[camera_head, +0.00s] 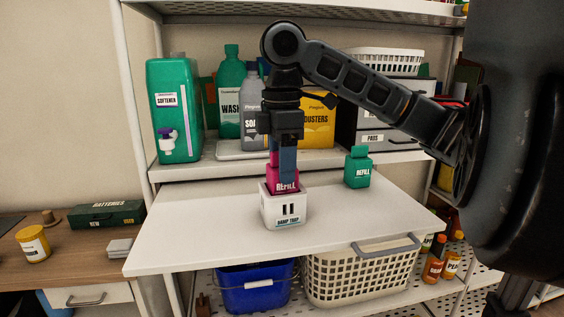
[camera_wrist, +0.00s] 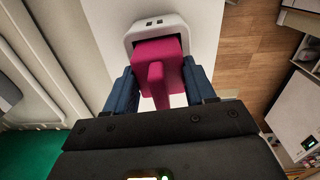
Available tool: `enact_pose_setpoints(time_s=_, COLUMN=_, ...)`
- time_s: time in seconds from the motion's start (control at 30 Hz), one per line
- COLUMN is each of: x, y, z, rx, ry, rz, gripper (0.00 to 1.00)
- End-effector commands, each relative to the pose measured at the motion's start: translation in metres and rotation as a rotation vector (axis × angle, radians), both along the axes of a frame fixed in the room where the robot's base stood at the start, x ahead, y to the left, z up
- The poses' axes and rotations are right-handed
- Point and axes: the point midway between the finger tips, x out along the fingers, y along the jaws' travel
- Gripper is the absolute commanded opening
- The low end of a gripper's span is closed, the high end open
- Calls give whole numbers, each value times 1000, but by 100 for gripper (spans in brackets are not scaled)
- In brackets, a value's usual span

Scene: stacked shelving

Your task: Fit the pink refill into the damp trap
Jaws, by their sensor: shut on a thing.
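The white damp trap (camera_head: 284,210) stands upright on the white pull-out shelf. The pink refill (camera_head: 287,187) is upright at the damp trap's top, its lower part hidden behind the trap's rim. My gripper (camera_head: 283,172) points straight down over the trap and is shut on the refill. In the wrist view, the blue fingers of my gripper (camera_wrist: 159,85) lie on both sides of the pink refill (camera_wrist: 160,55). The white rim of the damp trap (camera_wrist: 172,21) shows beyond it. How deep the refill sits cannot be told. A green refill (camera_head: 357,168) stands apart at the right.
Behind stand a green softener box (camera_head: 173,125), a washing bottle (camera_head: 230,95), a grey bottle and a yellow dusters pack (camera_head: 318,122). A blue bucket (camera_head: 245,292) and a cream basket (camera_head: 360,275) are below.

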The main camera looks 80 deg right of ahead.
Motion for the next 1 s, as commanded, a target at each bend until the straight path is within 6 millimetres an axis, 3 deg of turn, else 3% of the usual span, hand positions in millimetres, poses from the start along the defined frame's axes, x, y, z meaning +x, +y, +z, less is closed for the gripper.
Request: enact_pose_setpoints(time_s=1.0, x=0, y=0, z=-14, rx=0, ry=0, rz=0, gripper=21)
